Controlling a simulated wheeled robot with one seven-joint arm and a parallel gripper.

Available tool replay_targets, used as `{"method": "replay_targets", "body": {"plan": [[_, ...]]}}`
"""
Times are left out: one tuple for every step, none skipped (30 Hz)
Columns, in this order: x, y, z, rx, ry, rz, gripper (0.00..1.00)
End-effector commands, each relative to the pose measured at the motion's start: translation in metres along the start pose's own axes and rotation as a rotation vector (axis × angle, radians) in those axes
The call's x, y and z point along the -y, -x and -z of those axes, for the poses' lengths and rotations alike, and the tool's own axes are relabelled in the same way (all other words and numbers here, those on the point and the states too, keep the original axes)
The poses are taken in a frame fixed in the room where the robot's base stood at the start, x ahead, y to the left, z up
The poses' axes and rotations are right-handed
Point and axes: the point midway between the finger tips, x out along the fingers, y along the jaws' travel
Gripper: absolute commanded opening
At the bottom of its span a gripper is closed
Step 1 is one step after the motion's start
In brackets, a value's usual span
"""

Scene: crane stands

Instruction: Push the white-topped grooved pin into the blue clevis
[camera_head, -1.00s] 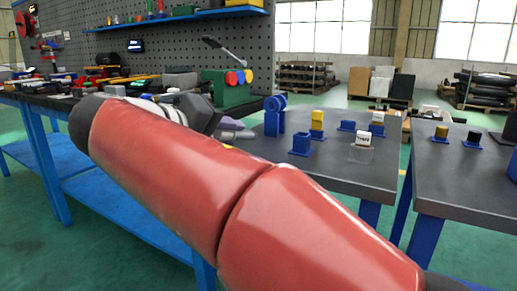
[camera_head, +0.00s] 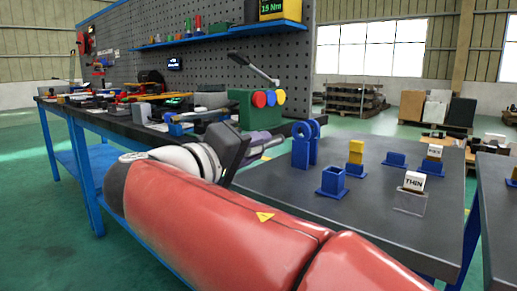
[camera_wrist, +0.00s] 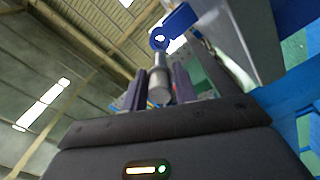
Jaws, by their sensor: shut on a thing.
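The blue clevis (camera_head: 300,150) stands upright on the grey table, with round holed lugs. A blue holed lug (camera_wrist: 178,26) at the top of the wrist view appears to be part of it. My gripper (camera_wrist: 158,84) is shut on a grey metal pin (camera_wrist: 159,66), whose far end points toward the hole. They look close together, but I cannot tell whether they touch. The pin's white top and groove cannot be made out. In the head view, my gripper (camera_head: 262,143) is left of the clevis, and the pin cannot be made out there.
A blue square socket (camera_head: 332,182), a yellow block (camera_head: 356,152) and a white block marked THEN (camera_head: 414,181) stand right of the clevis. A green box with coloured buttons (camera_head: 250,106) is behind my gripper on the workbench.

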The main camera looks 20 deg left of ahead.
Motion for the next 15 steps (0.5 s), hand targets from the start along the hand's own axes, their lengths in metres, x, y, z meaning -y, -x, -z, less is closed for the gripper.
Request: {"method": "replay_targets", "body": {"plan": [[0.001,0.000,-0.001,0.000,-0.001,-0.002,0.00],[0.000,-0.001,-0.001,0.001,-0.001,-0.002,0.00],[-0.001,-0.004,0.000,0.001,0.000,-0.002,0.00],[-0.001,-0.006,0.000,0.002,0.000,-0.002,0.00],[-0.001,-0.008,0.000,0.002,-0.001,-0.002,0.00],[-0.001,-0.012,0.000,0.002,-0.001,-0.002,0.00],[-0.001,-0.015,0.000,0.002,-0.001,-0.002,0.00],[-0.001,-0.018,0.000,0.002,-0.001,-0.002,0.00],[-0.001,-0.022,-0.001,0.003,-0.001,-0.003,0.00],[-0.001,-0.025,-0.001,0.003,-0.001,-0.003,0.00],[-0.001,-0.028,-0.001,0.002,-0.001,-0.002,0.00],[-0.001,-0.032,-0.001,0.002,-0.001,-0.002,0.00],[-0.001,-0.035,-0.001,0.002,0.000,-0.002,0.00],[-0.001,-0.037,-0.001,0.003,0.000,-0.002,0.00],[-0.001,-0.041,0.000,0.002,0.000,-0.002,0.00]]}}
